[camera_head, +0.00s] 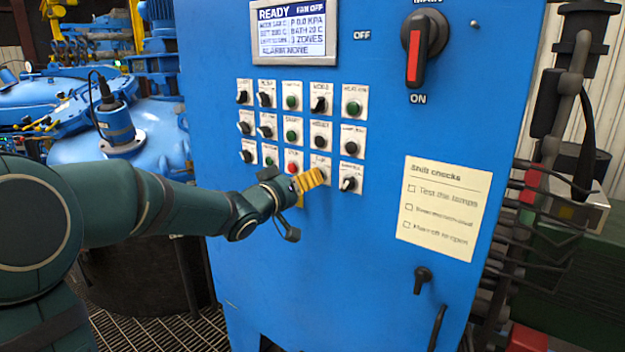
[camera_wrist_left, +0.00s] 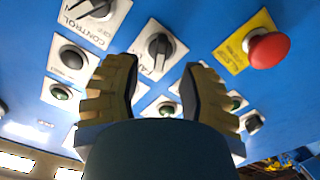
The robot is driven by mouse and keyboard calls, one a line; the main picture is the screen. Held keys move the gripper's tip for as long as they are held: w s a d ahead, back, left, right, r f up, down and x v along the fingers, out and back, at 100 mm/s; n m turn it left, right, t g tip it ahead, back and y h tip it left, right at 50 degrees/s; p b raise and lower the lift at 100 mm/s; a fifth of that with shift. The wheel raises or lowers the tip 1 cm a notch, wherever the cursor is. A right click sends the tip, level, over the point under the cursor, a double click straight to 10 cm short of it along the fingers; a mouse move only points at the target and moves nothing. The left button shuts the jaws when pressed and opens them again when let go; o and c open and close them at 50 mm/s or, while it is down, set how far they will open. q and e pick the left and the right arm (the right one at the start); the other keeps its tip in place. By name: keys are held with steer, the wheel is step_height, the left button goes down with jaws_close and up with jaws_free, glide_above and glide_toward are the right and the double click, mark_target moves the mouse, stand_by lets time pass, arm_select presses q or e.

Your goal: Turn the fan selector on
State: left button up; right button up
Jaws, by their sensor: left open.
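The fan selector (camera_wrist_left: 160,50) is a black knob on a white plate, in the left wrist view. The plate's label is upside down there and looks like it reads FAN. In the head view the gripper hides this knob. My left gripper (camera_head: 310,180) is at the bottom row of the panel controls. It also shows in the left wrist view (camera_wrist_left: 160,78), with its two yellow fingers open and apart. The knob appears between and just beyond the fingertips; I cannot tell whether they touch it. The display (camera_head: 292,28) reads READY and FAN OFF. My right gripper is not in view.
The blue cabinet (camera_head: 370,250) carries several neighbouring switches and buttons. A CONTROL selector (camera_wrist_left: 95,10) and a red mushroom button (camera_wrist_left: 268,50) flank the fan knob. A red-handled main switch (camera_head: 414,55) is above. A paper note (camera_head: 444,208) is at the right.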

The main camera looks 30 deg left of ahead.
arm_select(q)
steer(key=w, duration=0.3)
steer(key=shift+d, duration=0.15)
jaws_close()
